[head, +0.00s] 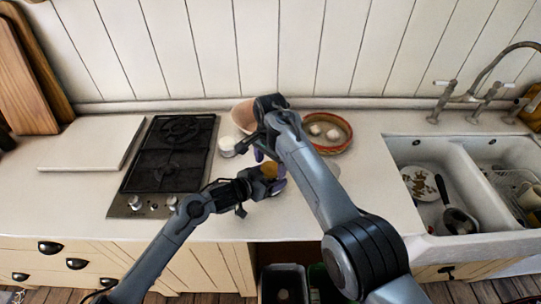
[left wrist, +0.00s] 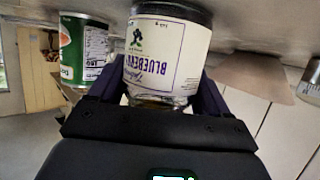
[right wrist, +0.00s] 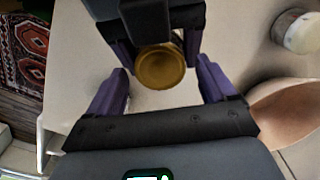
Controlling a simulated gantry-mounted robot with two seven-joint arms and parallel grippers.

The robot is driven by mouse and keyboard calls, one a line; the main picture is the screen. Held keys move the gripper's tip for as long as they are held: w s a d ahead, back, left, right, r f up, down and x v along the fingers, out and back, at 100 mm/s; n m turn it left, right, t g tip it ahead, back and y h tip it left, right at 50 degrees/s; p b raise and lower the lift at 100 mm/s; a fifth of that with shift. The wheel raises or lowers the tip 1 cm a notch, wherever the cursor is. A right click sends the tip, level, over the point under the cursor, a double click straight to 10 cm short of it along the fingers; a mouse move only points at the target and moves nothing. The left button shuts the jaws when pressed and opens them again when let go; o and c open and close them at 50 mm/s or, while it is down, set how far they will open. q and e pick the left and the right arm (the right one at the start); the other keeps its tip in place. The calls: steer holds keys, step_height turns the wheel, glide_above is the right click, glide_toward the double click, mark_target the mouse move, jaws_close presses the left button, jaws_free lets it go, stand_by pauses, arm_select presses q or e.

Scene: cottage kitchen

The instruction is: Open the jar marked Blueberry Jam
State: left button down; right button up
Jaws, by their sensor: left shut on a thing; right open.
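The Blueberry Jam jar (left wrist: 165,50) stands upright on the counter, its label upside down in the left wrist view. My left gripper (head: 272,184) is shut on it, with a finger on each side. Its round gold lid (right wrist: 160,67) faces up in the right wrist view, and it also shows in the head view (head: 269,169). My right gripper (right wrist: 161,76) is open above the jar. Its purple fingers lie to either side of the lid in the picture, with gaps. In the head view the right gripper (head: 259,154) partly covers the jar area.
A white-lidded container (head: 227,146) and a tan bowl (head: 241,115) stand behind the jar. A red-rimmed bowl (head: 345,146) is to the right. A green can (left wrist: 83,50) shows in the left wrist view. The black cooktop (head: 167,160) lies left, the sink (head: 440,232) right.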

steer(key=shift+f, duration=0.3)
steer(key=shift+c, duration=0.3)
steer(key=c, duration=1)
steer(key=n, duration=0.7)
steer(key=shift+c, duration=0.2)
steer(key=o, duration=1.2)
